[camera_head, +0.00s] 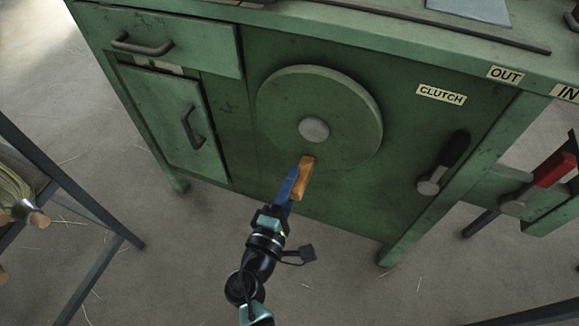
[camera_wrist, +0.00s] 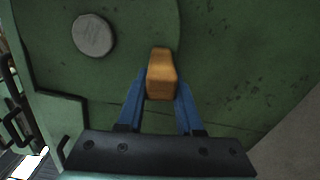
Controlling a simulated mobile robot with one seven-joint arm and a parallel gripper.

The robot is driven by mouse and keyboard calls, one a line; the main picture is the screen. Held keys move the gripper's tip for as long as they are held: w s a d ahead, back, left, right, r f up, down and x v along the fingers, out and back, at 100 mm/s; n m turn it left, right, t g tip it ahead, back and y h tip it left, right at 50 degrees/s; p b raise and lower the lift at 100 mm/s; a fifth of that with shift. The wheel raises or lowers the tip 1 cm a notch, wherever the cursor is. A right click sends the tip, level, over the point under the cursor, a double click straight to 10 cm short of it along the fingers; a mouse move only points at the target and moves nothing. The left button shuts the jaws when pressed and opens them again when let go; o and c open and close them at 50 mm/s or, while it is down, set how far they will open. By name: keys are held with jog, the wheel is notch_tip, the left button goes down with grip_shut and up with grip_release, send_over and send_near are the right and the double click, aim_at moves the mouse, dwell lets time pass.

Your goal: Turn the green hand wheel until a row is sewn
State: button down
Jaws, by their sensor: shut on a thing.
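The green hand wheel (camera_head: 345,105) is a round disc with a grey hub on the front of the green cabinet. Its orange-brown handle (camera_head: 306,177) sits at the wheel's lower edge, below the hub. My gripper (camera_head: 296,184) has blue fingers and is shut on the handle. In the wrist view the handle (camera_wrist: 161,75) stands between the two blue fingers, and the wheel face (camera_wrist: 130,25) with its hub is behind it. The fingers cover part of the handle's sides.
A clutch lever (camera_head: 443,163) with a black grip is to the wheel's right, under the CLUTCH label (camera_head: 441,95). A red-gripped lever (camera_head: 554,170) is farther right. A drawer (camera_head: 165,40) and a door (camera_head: 165,118) are at left. A dark-legged stand (camera_head: 75,190) is at the left edge.

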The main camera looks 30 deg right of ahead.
jog(key=shift+a+f, duration=0.1)
jog(key=c, duration=0.6)
grip_release()
jog(key=shift+o, duration=0.2)
jog(key=p+v, duration=0.2)
jog(key=v, duration=1.1)
